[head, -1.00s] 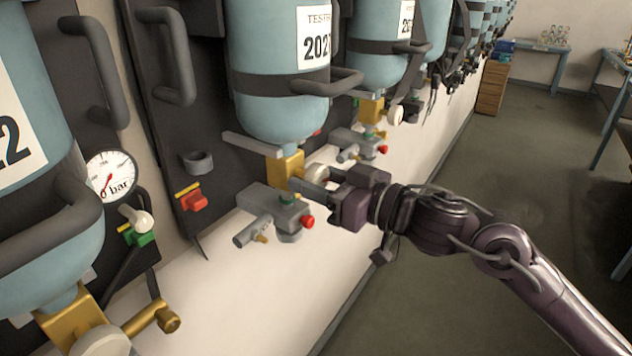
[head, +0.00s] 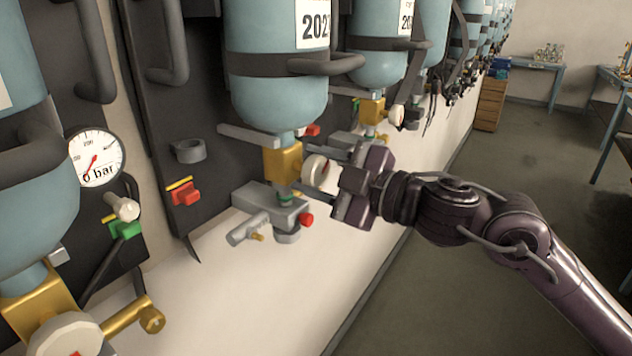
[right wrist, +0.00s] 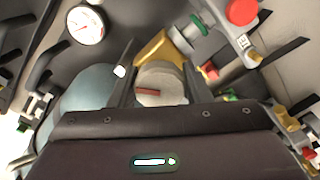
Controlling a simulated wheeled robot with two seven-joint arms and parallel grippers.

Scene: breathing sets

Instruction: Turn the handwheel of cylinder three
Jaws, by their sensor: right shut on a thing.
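A blue cylinder (head: 278,90) hangs upright with a brass valve (head: 283,160) beneath it. A round white handwheel (head: 316,171) sticks out from the valve's right side. My right gripper (head: 318,172) is at this handwheel, with one finger above it and one below, shut on its rim. In the right wrist view the handwheel (right wrist: 160,84), with a red mark on its face, sits between the two dark fingers. The brass valve body (right wrist: 160,50) is just behind it. I cannot read a cylinder number three. My left gripper is not in view.
A grey block with a red knob (head: 272,208) sits just below the valve. A nearer cylinder (head: 30,190), its handwheel (head: 68,335) and a pressure gauge (head: 97,157) are at left. More cylinders recede along the wall. Open floor (head: 450,270) lies at right.

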